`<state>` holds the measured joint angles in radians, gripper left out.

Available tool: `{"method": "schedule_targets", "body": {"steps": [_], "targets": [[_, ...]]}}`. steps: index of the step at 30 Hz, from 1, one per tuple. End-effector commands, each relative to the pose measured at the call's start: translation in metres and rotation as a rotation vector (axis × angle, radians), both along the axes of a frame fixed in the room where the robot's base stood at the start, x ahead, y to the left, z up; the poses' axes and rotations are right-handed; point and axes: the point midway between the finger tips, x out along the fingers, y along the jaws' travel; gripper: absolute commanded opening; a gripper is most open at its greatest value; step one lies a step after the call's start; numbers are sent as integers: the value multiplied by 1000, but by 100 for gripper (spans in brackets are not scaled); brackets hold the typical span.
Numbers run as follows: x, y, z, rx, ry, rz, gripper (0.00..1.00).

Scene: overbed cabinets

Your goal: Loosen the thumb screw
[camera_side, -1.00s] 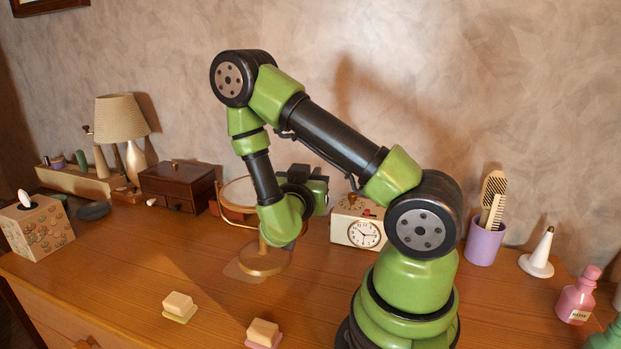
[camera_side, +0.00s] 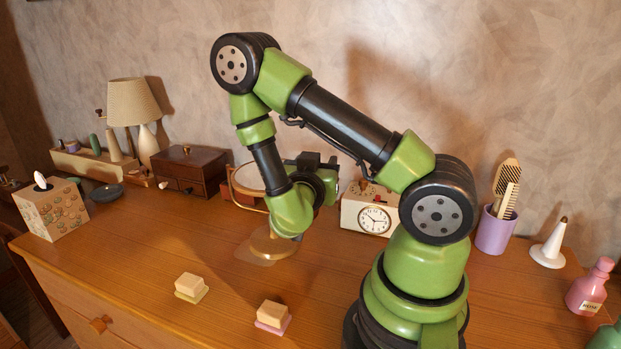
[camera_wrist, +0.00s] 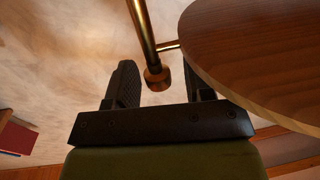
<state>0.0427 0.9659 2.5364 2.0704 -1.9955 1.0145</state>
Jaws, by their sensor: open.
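The round mirror on its stand is mostly behind my arm in the side view; its brass base (camera_side: 272,244) rests on the dresser top. In the wrist view a brass thumb screw knob (camera_wrist: 157,78) shows at the lower end of a brass frame arm (camera_wrist: 141,28). A thin pin links the frame to the round wooden mirror back (camera_wrist: 265,50). My gripper (camera_wrist: 164,83) is open, with one dark finger on each side of the knob. I see gaps beside the knob; how deep it sits between the fingers is hard to tell. The side view hides the fingertips.
A white clock (camera_side: 371,214) stands close to the right of the wrist. A brown jewelry box (camera_side: 190,170) is behind on the left. A lilac cup (camera_side: 494,232) with combs is at right.

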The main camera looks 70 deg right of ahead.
Motion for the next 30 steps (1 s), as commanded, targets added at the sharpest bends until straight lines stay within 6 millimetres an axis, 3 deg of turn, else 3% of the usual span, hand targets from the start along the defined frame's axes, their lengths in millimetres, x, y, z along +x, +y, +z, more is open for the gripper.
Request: {"method": "schedule_targets", "body": {"steps": [9, 15, 30], "targets": [[-5, 50, 0, -2, -1, 9, 48], [-8, 73, 0, -2, -2, 6, 48], [-11, 82, 0, 0, -2, 0, 48]]}}
